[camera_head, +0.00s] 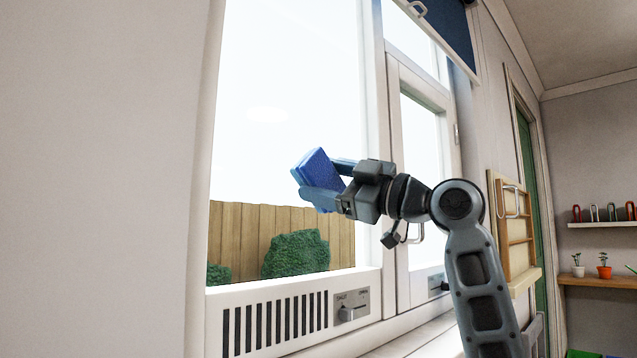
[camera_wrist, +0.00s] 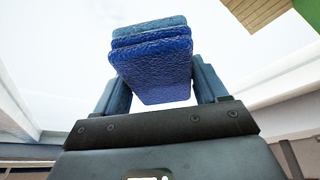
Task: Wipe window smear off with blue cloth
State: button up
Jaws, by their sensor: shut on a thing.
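My gripper (camera_head: 330,183) is shut on the folded blue cloth (camera_head: 321,169) and holds it up in front of the large window pane (camera_head: 290,70). In the wrist view the cloth (camera_wrist: 152,72) sits as a thick folded pad between the two fingers. I cannot tell whether the cloth touches the glass. A faint pale oval smear (camera_head: 267,115) shows on the pane, above and to the left of the cloth.
A vent grille with a slider (camera_head: 280,322) runs under the pane. A narrower window (camera_head: 421,135) with a white frame stands to the right, under a dark blue blind (camera_head: 447,28). A wooden rack (camera_head: 516,225) hangs on the wall further right, with shelves (camera_head: 600,281) beyond.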

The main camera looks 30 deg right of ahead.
aim_at(344, 182)
jog(key=w+d+b, duration=0.1)
jog(key=d+b, duration=0.1)
jog(key=d, duration=0.6)
jog(key=shift+w, duration=0.35)
dwell(0.4)
jog(key=shift+d+f, duration=0.1)
jog(key=shift+f, duration=0.05)
jog(key=shift+s+a, duration=0.25)
jog(key=shift+a, duration=0.75)
jog(key=shift+s+a, duration=0.25)
jog(key=shift+a, duration=0.75)
jog(key=shift+s+a, duration=0.2)
jog(key=shift+a, duration=0.9)
jog(key=shift+s+a, duration=0.15)
jog(key=shift+a, duration=0.95)
jog(key=shift+s+a+p, duration=0.15)
jog(key=shift+s+a, duration=0.2)
jog(key=shift+a, duration=1.45)
jog(key=shift+s+a+p, duration=0.1)
jog(key=shift+s+a, duration=0.25)
jog(key=shift+a, duration=1.4)
jog(key=shift+s+a+p, duration=0.15)
jog(key=shift+s+a, duration=0.2)
jog(key=shift+a, duration=1.45)
jog(key=shift+s, duration=0.1)
